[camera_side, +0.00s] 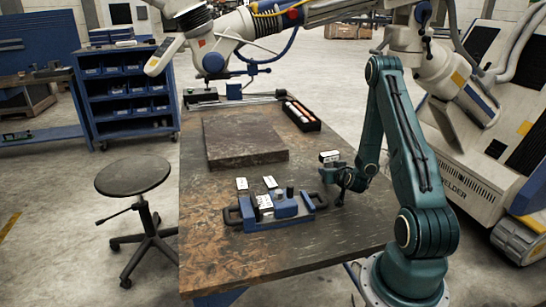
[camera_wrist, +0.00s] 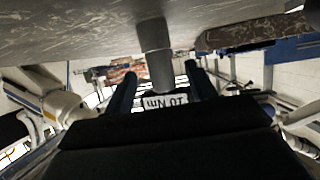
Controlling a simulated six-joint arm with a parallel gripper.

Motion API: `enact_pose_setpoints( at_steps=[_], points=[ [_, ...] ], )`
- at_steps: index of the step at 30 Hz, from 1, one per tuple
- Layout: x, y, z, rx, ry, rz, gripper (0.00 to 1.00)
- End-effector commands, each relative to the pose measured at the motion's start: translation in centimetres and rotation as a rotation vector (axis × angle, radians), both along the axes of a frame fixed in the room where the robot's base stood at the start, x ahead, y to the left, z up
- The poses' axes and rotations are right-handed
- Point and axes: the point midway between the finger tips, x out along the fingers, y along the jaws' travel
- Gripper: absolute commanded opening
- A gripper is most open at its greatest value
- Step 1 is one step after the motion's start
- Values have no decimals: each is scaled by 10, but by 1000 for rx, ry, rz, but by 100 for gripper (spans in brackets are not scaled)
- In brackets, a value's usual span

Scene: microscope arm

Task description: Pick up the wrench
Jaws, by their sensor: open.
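In the side view a small block with a white label (camera_side: 329,156) stands at my gripper (camera_side: 335,177). In the wrist view a grey cylinder (camera_wrist: 154,45) ends at a white label reading "10 Nm" upside down (camera_wrist: 165,102); this looks like the wrench. My gripper's two dark blue fingers (camera_wrist: 160,78) are open, one on each side of it. I cannot tell whether they touch it. A blue fixture (camera_side: 284,209) with dark handles stands just left of my gripper, with white labels on and behind it.
The worn table (camera_side: 220,265) carries a dark flat plate (camera_side: 240,142) behind the fixture and a black tray (camera_side: 301,117) of small items at the back right. A stool (camera_side: 132,175) stands left of the table. The table's front is clear.

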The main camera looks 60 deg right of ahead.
Motion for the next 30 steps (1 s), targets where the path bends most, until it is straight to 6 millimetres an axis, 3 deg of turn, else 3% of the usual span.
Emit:
enact_pose_setpoints(
  at_steps=[18, 30],
  points=[
    [23, -30, -15, -2, 1, -1, 56],
    [24, -32, -17, -1, 2, -2, 56]
  ],
)
